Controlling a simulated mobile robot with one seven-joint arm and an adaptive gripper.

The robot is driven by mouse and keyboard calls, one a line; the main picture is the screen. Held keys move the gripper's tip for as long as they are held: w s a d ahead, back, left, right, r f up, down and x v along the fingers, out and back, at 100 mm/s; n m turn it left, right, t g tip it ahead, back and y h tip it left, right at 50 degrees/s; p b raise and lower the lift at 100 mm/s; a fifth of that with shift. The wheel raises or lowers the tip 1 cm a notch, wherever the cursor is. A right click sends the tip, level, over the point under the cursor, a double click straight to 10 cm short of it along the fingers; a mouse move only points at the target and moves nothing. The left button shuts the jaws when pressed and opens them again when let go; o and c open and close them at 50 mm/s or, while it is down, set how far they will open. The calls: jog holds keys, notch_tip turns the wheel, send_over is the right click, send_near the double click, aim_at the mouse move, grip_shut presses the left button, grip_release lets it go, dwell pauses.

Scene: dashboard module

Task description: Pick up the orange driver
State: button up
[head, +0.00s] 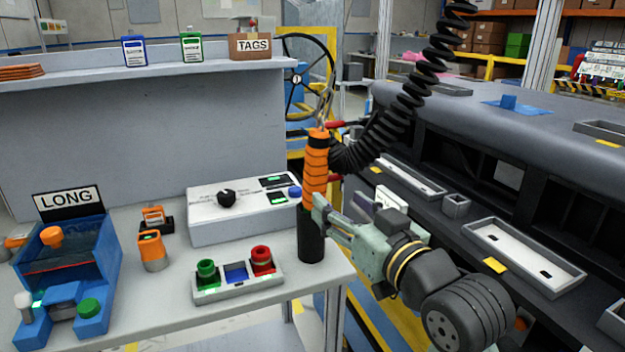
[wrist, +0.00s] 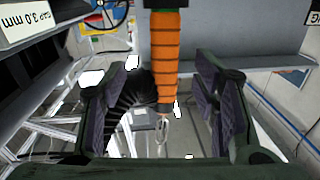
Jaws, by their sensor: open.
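The orange driver (head: 316,170) hangs upright in the head view, with an orange ribbed grip, a black lower part and a hook at its top joined to a black coiled cord. Its lower end is in front of the right edge of the grey bench. In the wrist view the driver (wrist: 165,55) shows as an orange ribbed cylinder between the two fingers. My gripper (head: 322,212) is at the driver's right side in the head view, around the middle of its length. My gripper (wrist: 168,105) is open, with a gap between each finger pad and the driver.
The bench holds a white control box (head: 245,208), a button tray (head: 237,283) and a blue LONG fixture (head: 65,270). The dark dashboard module (head: 540,130) with shallow trays stands to the right. The black coiled cord (head: 415,80) runs up from the driver.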

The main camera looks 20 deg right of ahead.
aim_at(315, 187)
jog(key=w, duration=0.3)
jog(key=shift+w+a+p, duration=0.25)
jog(key=shift+a+p, duration=0.05)
jog(key=shift+w+a+f+p, duration=0.1)
jog(key=shift+w+a+p, duration=0.2)
jog(key=shift+w, duration=0.6)
jog(key=shift+w+a+f+p, duration=0.1)
jog(key=shift+w+p, duration=0.3)
jog(key=shift+w, duration=0.5)
jog(key=shift+w+a+f+p, duration=0.15)
jog(key=shift+w+p, duration=0.2)
jog(key=shift+w, duration=0.55)
jog(key=shift+c, duration=0.2)
jog(key=shift+r, duration=0.1)
grip_shut()
